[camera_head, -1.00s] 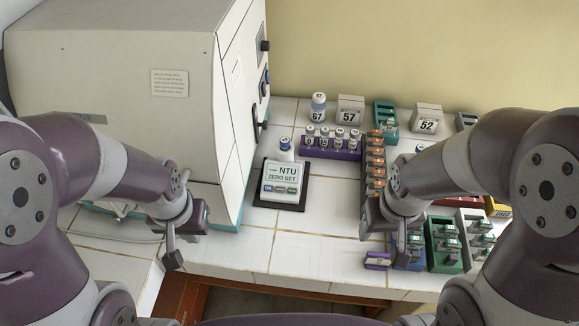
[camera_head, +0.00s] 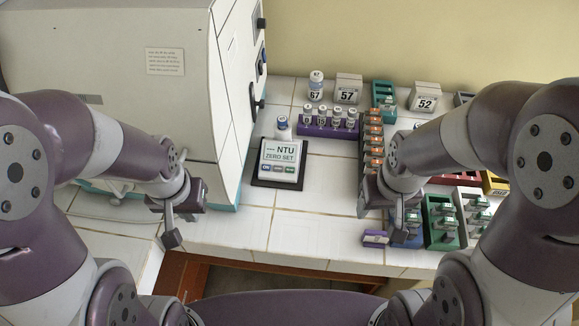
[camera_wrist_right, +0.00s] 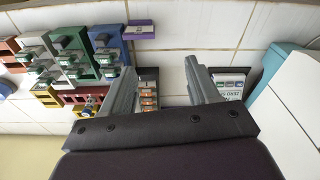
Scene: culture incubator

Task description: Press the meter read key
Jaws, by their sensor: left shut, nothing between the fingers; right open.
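The NTU meter (camera_head: 282,153) is a small white box on a dark base, on the tiled bench right of the big cabinet. Its display reads "ZERO SET". Three keys sit along its front: a blue ON key (camera_head: 266,167), a grey key (camera_head: 278,168) and a green key (camera_head: 290,169). A capped vial (camera_head: 283,130) stands at its back. My left gripper (camera_head: 171,238) is shut and empty, left of the meter and apart from it. My right gripper (camera_wrist_right: 162,66) is open and empty, right of the meter in the head view. The meter (camera_wrist_right: 229,88) shows partly beside a finger in the wrist view.
A purple rack of vials (camera_head: 329,130) stands behind and right of the meter. Coloured racks (camera_head: 440,222) and a small purple block (camera_head: 375,239) lie near my right gripper. The cabinet (camera_head: 180,110) blocks the left. Bare tiles (camera_head: 300,235) lie in front of the meter.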

